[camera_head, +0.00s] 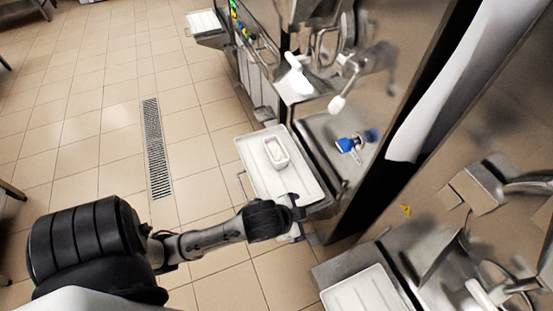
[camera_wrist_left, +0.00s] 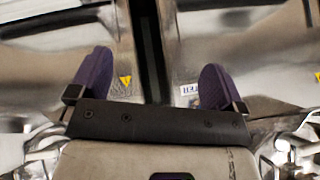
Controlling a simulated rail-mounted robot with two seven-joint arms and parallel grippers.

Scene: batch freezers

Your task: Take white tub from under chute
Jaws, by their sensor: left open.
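The white tub (camera_head: 277,152) is a small rectangular container with pale contents. It stands upright on a white tray (camera_head: 297,178) on the shelf at the front of the middle batch freezer. A white chute-like piece (camera_head: 297,76) juts from that freezer above and behind the tub. My left gripper (camera_head: 303,234) is at the near end of the tray, apart from the tub, and partly hidden by its own wrist. In the left wrist view its two purple fingers (camera_wrist_left: 155,80) stand wide apart with nothing between them. The tub is not visible there.
A second freezer with a white tray (camera_head: 365,292) stands at the lower right. A further machine with a white tray (camera_head: 207,23) is at the back. A metal rail borders the tray's left side. The tiled floor with a drain grate (camera_head: 155,148) is clear to the left.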

